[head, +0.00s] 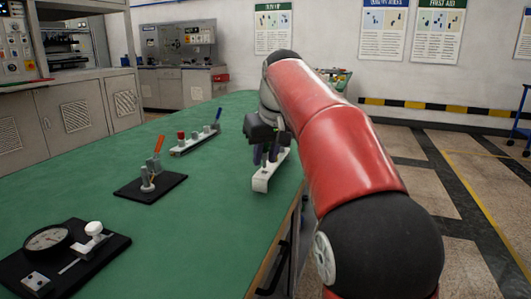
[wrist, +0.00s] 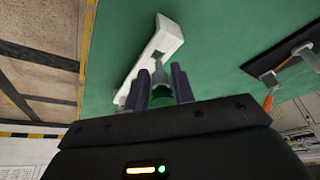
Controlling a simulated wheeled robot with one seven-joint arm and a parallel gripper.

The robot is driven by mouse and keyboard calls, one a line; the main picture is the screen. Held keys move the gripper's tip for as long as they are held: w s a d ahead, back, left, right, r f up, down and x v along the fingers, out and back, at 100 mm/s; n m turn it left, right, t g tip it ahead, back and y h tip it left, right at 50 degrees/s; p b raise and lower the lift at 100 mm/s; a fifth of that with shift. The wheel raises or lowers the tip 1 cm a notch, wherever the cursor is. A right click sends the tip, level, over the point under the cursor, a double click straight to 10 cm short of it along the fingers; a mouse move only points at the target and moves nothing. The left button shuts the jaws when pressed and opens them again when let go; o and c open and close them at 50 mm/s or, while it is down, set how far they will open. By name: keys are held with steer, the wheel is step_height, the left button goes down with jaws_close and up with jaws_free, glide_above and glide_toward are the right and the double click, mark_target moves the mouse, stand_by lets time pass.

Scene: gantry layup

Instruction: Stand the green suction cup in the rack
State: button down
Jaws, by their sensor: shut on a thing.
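In the wrist view, my gripper (wrist: 163,90) is shut on a small piece with a dark green part (wrist: 161,101) and a grey tip, which I take as the green suction cup. The white rack (wrist: 154,52), a long narrow bar, lies just beyond the fingertips on the green table. I cannot tell whether the cup touches the rack. In the head view, my gripper (head: 267,153) points down over the white rack (head: 263,183) near the table's right edge. The cup is mostly hidden there by the fingers and my red arm.
On the green table (head: 215,210), a second white bar (head: 190,147) holds red, grey and blue-topped pieces. A black plate (head: 165,190) carries grey posts and an orange-handled tool (head: 158,145). A dial gauge (head: 47,238) sits on a black board at front left. The table centre is clear.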

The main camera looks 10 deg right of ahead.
steer(key=shift+f+b, duration=0.75)
steer(key=shift+f, duration=0.35)
steer(key=c, duration=1.3)
jaws_free()
steer(key=shift+o, duration=1)
steer(key=p+v, duration=0.2)
steer(key=v, duration=0.6)
steer(key=shift+s, duration=0.1)
